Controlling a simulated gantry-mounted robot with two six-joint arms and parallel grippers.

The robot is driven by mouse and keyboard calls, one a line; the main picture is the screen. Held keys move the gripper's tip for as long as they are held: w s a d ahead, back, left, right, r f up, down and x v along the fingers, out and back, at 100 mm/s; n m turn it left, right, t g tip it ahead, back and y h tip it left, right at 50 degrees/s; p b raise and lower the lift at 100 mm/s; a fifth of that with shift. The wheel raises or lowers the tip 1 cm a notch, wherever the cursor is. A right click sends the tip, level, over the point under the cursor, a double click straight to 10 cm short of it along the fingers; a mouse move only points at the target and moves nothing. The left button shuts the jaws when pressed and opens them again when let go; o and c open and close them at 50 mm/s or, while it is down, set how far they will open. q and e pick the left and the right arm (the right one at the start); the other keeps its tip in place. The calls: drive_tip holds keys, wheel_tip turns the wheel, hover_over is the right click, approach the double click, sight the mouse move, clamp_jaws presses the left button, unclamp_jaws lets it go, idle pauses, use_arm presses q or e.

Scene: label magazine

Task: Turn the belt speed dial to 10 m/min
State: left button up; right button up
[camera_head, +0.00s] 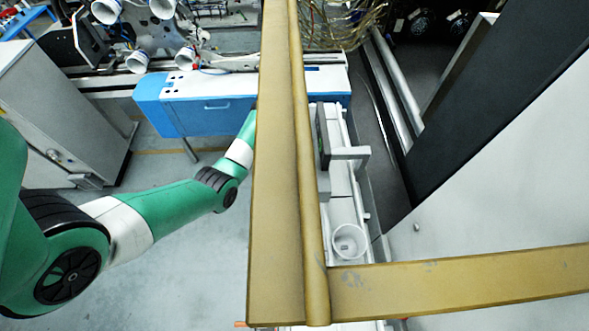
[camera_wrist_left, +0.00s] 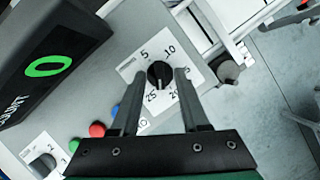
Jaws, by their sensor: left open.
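The belt speed dial (camera_wrist_left: 160,74) is a black round knob on a white scale plate in the left wrist view. The numbers 5, 10 and 25 can be read around it; one at lower right is partly covered. A light mark shows on the knob's lower part, but its exact setting is hard to tell. My left gripper (camera_wrist_left: 159,82) is open, with one fingertip on each side of the knob. Whether the fingers touch it I cannot tell. In the head view, my left arm runs behind the yellow beam, which hides its gripper. My right gripper is not in view.
Red (camera_wrist_left: 97,130), blue (camera_wrist_left: 115,110) and green buttons sit left of the dial. A second dial (camera_wrist_left: 43,163) is at lower left, and a dark box with a green ring (camera_wrist_left: 48,66) at upper left. A yellow beam (camera_head: 275,200) crosses the head view.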

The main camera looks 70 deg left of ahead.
use_arm(q)
drive_tip(key=shift+f, duration=0.1)
clamp_jaws()
idle(0.4)
drive_tip(key=shift+r+n+p, duration=0.2)
drive_tip(key=shift+n+p, duration=0.3)
drive_tip(key=shift+p, duration=0.35)
drive_tip(key=n+p, duration=0.2)
drive_tip(key=p, duration=0.1)
drive_tip(key=n+t+y+p, duration=0.1)
drive_tip(key=n+p, duration=0.1)
drive_tip(key=p, duration=0.1)
drive_tip(key=shift+s+d+r, duration=0.1)
drive_tip(key=shift+d+r, duration=0.05)
drive_tip(key=shift+d, duration=0.05)
drive_tip(key=shift+d+n+t+y+p, duration=0.1)
drive_tip(key=shift+n+t+y+p, duration=0.3)
drive_tip(key=shift+n, duration=0.5)
drive_tip(key=shift+f+n+y+p, duration=0.3)
drive_tip(key=shift+n+y, duration=0.2)
drive_tip(key=shift+n, duration=0.6)
